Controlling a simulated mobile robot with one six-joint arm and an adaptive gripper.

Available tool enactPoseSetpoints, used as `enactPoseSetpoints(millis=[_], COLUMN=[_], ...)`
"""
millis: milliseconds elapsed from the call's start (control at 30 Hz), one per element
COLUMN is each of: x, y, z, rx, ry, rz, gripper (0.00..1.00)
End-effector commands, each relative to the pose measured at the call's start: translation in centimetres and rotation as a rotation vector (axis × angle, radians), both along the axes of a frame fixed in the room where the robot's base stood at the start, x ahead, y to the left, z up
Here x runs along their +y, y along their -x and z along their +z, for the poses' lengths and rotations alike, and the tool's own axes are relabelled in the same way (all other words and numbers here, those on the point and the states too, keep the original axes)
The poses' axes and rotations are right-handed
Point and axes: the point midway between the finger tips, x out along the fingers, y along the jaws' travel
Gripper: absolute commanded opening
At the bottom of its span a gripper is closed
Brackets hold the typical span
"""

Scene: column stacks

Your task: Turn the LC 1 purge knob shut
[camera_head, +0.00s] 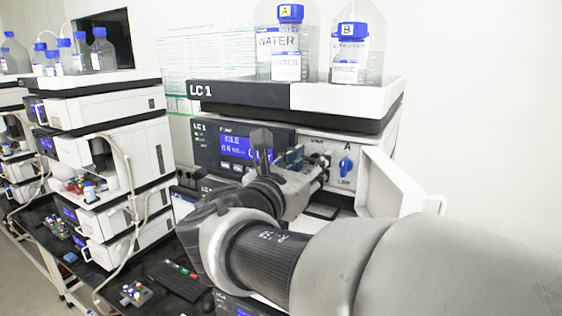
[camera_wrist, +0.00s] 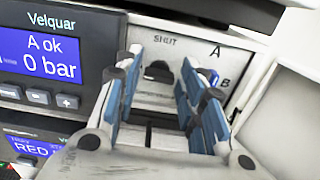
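The LC 1 purge knob, a small black knob (camera_wrist: 158,71), sits on the white pump panel below the printed word SHUT in the wrist view. I cannot tell which way its pointer faces. My gripper (camera_wrist: 160,68) is open, with blue-padded fingers to the left and right of the knob and a visible gap on each side. In the head view my gripper (camera_head: 308,163) is at the LC 1 pump front and hides the knob. A blue selector knob (camera_head: 346,166) stands to its right, below the letter A; it is partly behind the right finger in the wrist view (camera_wrist: 208,76).
The LC 1 display (camera_wrist: 42,55) reads "A ok" and 0 bar. An open white door (camera_head: 388,184) stands right of the panel. Bottles A (camera_head: 288,45) and B (camera_head: 348,55) stand on the top tray (camera_head: 345,95). Another instrument stack (camera_head: 100,150) is at left.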

Motion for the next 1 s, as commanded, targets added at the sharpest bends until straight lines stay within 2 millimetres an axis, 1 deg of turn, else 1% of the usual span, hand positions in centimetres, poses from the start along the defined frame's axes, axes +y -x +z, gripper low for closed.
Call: enactPoseSetpoints(millis=[67, 533, 767, 1000], x=[0.00, -0.02, -0.03, -0.07], y=[0.00, -0.01, 0.00, -0.01], z=[0.00, -0.02, -0.09, -0.31], rx=[0.000, 0.000, -0.009, -0.061], ry=[0.000, 0.000, -0.016, -0.104], rz=[0.000, -0.001, -0.001, -0.002], gripper=[0.36, 0.05, 0.04, 0.04])
